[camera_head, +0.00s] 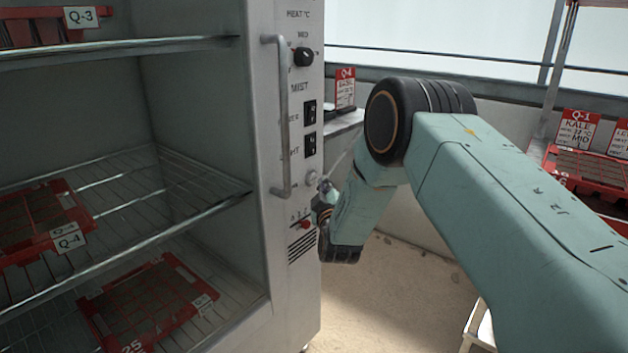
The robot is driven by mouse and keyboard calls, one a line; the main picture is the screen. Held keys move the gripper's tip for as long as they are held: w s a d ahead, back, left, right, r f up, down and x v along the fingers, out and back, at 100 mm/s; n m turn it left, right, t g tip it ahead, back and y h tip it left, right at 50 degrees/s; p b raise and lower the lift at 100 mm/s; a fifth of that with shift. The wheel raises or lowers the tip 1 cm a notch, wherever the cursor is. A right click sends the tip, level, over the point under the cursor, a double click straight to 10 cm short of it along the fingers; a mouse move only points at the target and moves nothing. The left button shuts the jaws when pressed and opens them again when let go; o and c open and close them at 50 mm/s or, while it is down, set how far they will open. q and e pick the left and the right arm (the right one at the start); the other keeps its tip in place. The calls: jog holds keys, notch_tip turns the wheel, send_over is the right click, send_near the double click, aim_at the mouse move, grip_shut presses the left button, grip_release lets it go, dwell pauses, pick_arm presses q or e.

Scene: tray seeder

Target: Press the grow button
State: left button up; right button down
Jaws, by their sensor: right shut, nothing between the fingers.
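The control panel (303,120) is on the front edge of a grey metal cabinet. It carries a black knob under "HEAT °C" and two black switches under "MIST". Below these are a pale round button (311,178) and a small red button (305,224). I cannot read which one is labelled grow. My right gripper (325,188) is shut and empty, just right of the panel, close to the pale button. I cannot tell whether it touches the panel. My arm partly hides the gripper. My left gripper is not in view.
A vertical handle (283,120) sticks out left of the controls. The open cabinet has wire shelves (130,175) with red trays (150,300). Red trays (590,170) with tags stand at the right. Sandy floor lies below my arm.

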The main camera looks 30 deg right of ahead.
jog(key=shift+w+a, duration=0.1)
jog(key=shift+w, duration=0.1)
jog(key=shift+w, duration=0.25)
jog(key=shift+w+a, duration=0.25)
jog(key=shift+w, duration=0.2)
dwell(0.9)
jog(key=shift+s, duration=0.1)
jog(key=shift+s+d+p, duration=0.3)
jog(key=shift+s+p, duration=0.2)
jog(key=shift+s, duration=0.3)
jog(key=s+p, duration=0.1)
jog(key=s+d+p, duration=0.1)
jog(key=s, duration=0.1)
jog(key=s+d+p, duration=0.1)
jog(key=shift+s, duration=0.3)
